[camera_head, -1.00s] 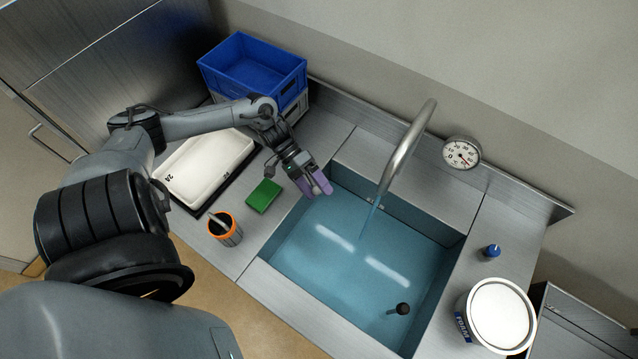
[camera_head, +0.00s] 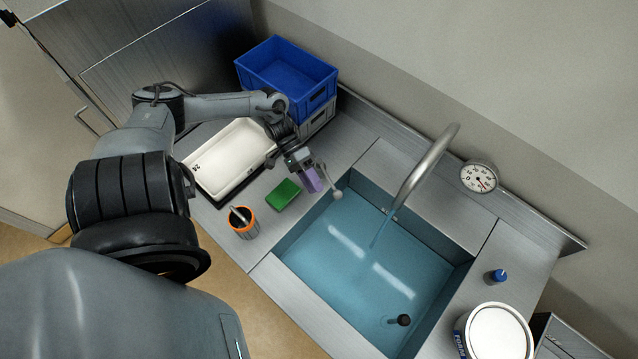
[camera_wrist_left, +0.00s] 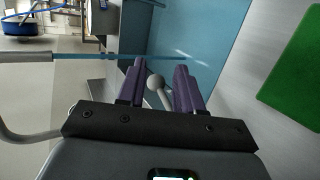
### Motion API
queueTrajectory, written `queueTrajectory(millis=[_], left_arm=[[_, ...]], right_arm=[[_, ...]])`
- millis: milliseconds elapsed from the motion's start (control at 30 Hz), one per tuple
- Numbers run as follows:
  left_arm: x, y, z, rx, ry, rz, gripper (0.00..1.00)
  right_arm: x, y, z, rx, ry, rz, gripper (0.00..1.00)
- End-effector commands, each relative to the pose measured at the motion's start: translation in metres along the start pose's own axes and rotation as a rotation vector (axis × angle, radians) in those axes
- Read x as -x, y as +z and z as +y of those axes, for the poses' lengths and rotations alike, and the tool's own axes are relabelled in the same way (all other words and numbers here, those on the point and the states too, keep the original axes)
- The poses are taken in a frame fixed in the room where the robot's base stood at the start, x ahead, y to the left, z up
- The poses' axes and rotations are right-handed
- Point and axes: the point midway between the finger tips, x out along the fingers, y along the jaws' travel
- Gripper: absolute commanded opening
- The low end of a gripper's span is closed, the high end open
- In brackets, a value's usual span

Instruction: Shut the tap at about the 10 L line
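The curved metal tap spout (camera_head: 424,168) stands over the sink (camera_head: 270,268), and a thin stream of water (camera_head: 380,232) runs from it. Blue water (camera_head: 350,270) covers the basin floor; I cannot make out litre marks. A pale ball-ended lever (camera_head: 337,195) is at the sink's left edge. My left gripper (camera_head: 318,180) is beside it. In the left wrist view the lever's ball (camera_wrist_left: 155,82) shows between the two purple fingers (camera_wrist_left: 157,88), which are apart; I cannot tell if they touch it. My right gripper is out of view.
A round dial (camera_head: 479,177) is behind the sink. A green sponge (camera_head: 283,195), an orange-rimmed cup (camera_head: 244,223) and a white tray (camera_head: 228,160) lie to the left, stacked crates (camera_head: 287,78) behind. A blue-capped item (camera_head: 497,276) and white tub (camera_head: 497,335) are at right.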

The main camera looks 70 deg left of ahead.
Motion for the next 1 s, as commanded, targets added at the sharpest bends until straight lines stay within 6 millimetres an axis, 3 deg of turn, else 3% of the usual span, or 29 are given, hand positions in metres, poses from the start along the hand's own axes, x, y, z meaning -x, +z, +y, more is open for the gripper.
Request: queueTrajectory(millis=[533, 1000], left_arm=[[0.031, 0.016, -0.015, 0.002, -0.001, 0.000, 0.35], [0.036, 0.019, -0.018, 0.002, -0.001, 0.000, 0.35]], right_arm=[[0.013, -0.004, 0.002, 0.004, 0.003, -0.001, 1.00], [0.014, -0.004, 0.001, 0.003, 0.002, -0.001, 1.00]])
